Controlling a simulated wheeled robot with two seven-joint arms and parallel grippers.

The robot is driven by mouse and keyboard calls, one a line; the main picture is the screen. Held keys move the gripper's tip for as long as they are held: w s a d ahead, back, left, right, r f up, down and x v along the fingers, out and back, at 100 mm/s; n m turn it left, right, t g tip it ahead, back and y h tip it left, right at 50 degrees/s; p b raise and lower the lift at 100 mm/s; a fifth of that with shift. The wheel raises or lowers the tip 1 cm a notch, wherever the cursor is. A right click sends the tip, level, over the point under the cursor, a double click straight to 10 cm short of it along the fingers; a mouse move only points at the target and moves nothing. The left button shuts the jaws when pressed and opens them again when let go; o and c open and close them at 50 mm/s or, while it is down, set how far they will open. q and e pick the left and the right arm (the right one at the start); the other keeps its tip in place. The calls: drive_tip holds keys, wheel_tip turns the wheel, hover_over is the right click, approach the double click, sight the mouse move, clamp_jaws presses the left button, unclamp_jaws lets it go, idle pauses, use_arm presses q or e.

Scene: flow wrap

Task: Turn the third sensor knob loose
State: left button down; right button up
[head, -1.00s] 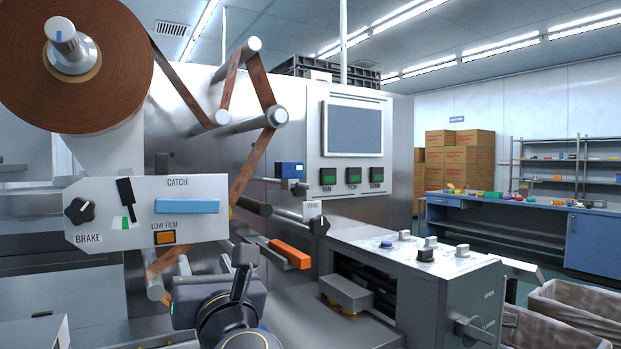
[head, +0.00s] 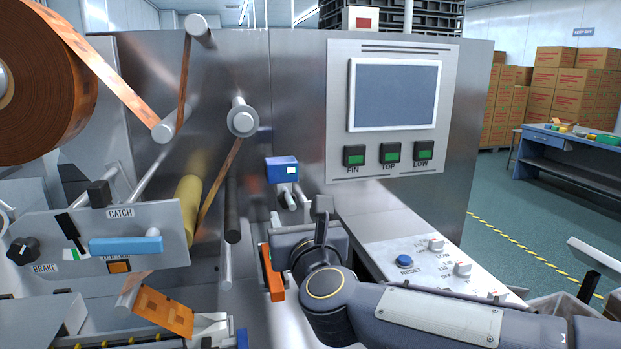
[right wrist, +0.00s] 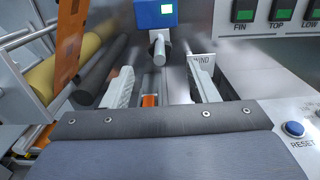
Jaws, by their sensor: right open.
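A blue sensor box (head: 282,169) with a small lit face is on the machine's front, above a pale round-ended knob or rod (head: 290,200). No label tells me whether this is the third sensor knob. The right wrist view shows the box (right wrist: 155,12) and the round end (right wrist: 160,48) close up. My right gripper (head: 308,238) is in front of and below the sensor; its fingertips are hidden in the head view. In the right wrist view its jaws (right wrist: 160,84) are open, one finger each side of the round end's line, with nothing held. My left gripper is out of view.
An orange bar (head: 272,273) lies beside my gripper. A panel with FIN, TOP and LOW buttons (head: 390,153) and a RESET button (head: 404,260) are to the right. The CATCH panel (head: 105,240) is at left.

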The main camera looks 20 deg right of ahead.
sight(287, 202)
drive_tip(key=w+p, duration=0.1)
drive_tip(key=w, duration=0.7)
drive_tip(key=shift+s, duration=0.1)
drive_tip(key=c, duration=0.9)
drive_tip(key=shift+n, duration=1)
drive_tip(key=shift+c, duration=0.2)
drive_tip(key=n, duration=0.3)
drive_tip(key=shift+b, duration=0.3)
drive_tip(key=shift+n, duration=0.3)
drive_tip(key=o, duration=0.9)
